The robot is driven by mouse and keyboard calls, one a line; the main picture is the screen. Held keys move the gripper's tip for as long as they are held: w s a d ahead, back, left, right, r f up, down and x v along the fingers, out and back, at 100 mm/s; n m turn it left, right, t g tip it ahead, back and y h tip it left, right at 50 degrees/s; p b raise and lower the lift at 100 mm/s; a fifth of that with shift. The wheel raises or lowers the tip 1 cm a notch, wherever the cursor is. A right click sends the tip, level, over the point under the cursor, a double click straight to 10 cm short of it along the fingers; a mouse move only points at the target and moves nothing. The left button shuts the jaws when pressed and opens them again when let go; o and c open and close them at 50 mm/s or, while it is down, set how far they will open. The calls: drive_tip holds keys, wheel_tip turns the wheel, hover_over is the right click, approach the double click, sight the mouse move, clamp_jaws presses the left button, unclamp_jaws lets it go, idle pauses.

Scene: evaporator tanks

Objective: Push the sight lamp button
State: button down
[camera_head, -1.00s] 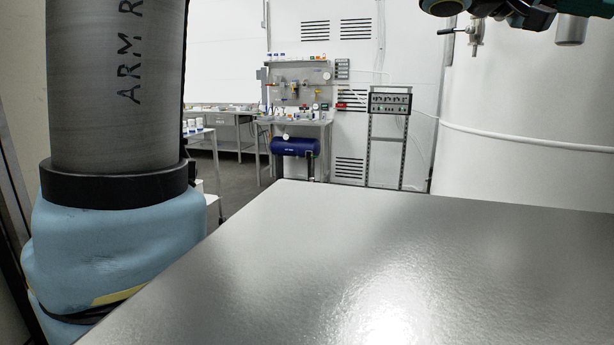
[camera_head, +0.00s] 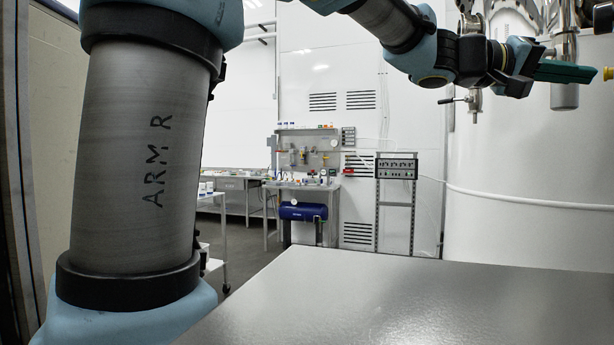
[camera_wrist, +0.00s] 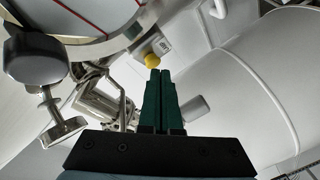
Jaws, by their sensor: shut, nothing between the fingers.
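My gripper (camera_wrist: 159,72) has two green fingers closed together and empty. In the head view my gripper (camera_head: 596,73) points right at the button, with a narrow gap between tips and button.
A large white tank (camera_head: 530,220) fills the right side. A metal cylinder (camera_head: 564,95) hangs just below my gripper, and a valve with a lever (camera_head: 473,103) is to its left. A grey metal surface (camera_head: 400,305) is below. Pipes and clamps crowd the wrist view's left.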

drive_tip(key=shift+w+a+f+b, duration=0.15)
drive_tip(key=shift+w+a+b, duration=0.4)
drive_tip(key=shift+w+a, duration=0.35)
drive_tip(key=shift+w+a+f+b, duration=0.15)
drive_tip(key=shift+w+a+b, duration=0.5)
drive_tip(key=shift+w, duration=0.35)
